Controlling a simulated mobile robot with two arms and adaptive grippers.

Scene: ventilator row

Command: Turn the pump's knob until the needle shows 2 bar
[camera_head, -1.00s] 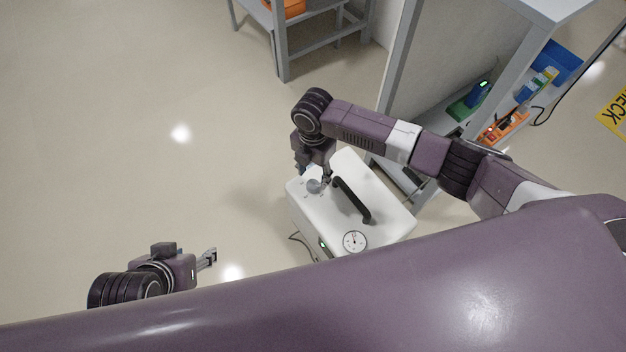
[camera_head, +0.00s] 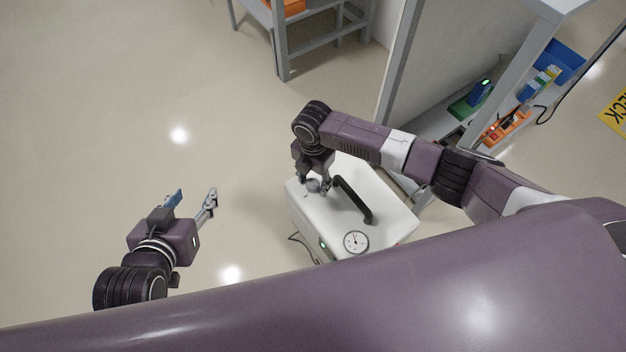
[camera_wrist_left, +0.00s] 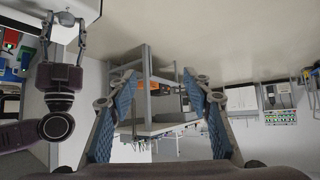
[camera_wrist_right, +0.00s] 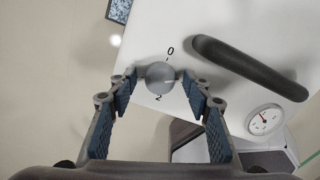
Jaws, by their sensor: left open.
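The white pump (camera_head: 385,228) stands on the floor in the head view. Its round grey knob (camera_wrist_right: 160,78) is on the top, beside printed marks 0 and 2. My right gripper (camera_wrist_right: 161,84) is open, with its fingertips on either side of the knob and a visible gap to each side. The dial gauge (camera_head: 356,242) also shows in the right wrist view (camera_wrist_right: 265,120); its red needle points up and slightly left there, but its numbers are too small to read. My left gripper (camera_head: 194,196) is open and empty above bare floor, left of the pump.
A black handle (camera_head: 353,199) rises from the pump top close to my right gripper. A thin cable (camera_head: 302,243) lies at the pump's left side. The floor on the left is clear.

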